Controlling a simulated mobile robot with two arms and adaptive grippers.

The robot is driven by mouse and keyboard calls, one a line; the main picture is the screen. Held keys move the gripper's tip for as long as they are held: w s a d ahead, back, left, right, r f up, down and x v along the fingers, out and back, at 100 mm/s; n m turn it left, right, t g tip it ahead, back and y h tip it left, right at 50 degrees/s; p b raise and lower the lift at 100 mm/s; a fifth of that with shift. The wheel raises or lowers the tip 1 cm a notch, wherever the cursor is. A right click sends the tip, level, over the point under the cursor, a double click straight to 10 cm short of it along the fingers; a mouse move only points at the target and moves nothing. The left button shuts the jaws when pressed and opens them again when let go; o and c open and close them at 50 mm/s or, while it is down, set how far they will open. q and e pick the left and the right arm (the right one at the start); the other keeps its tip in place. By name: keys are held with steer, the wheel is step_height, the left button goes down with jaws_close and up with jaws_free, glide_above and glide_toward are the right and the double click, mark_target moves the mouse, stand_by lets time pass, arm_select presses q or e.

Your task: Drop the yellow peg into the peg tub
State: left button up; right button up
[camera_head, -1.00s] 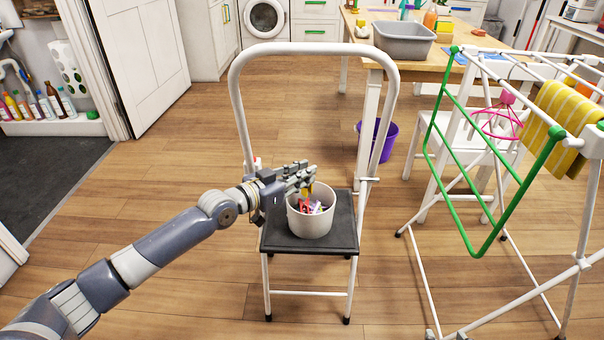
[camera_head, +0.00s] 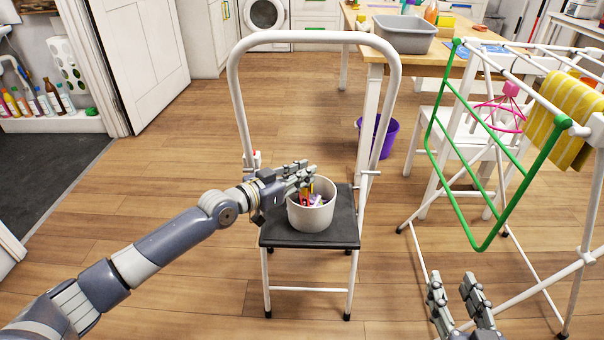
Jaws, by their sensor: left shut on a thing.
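The pale grey peg tub (camera_head: 311,218) stands upright on the black top of a step stool. Several coloured pegs (camera_head: 316,200) lie inside it. My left gripper (camera_head: 309,182) is over the tub's mouth and covers part of its back rim. It is shut on the yellow peg (camera_head: 312,187), of which only a small part shows below the fingertips, over the tub's opening. My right gripper (camera_head: 452,282) is at the bottom right, empty, with its two fingers apart, well away from the tub.
The step stool (camera_head: 345,225) has a tall white hoop handle behind the tub. A white and green drying rack (camera_head: 490,235) with a yellow striped cloth (camera_head: 562,120) stands at the right. A purple bucket (camera_head: 378,138) stands behind the stool. The wooden floor at left is clear.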

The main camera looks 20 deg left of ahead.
arm_select(q)
steer(key=o, duration=0.8)
steer(key=shift+v, duration=6)
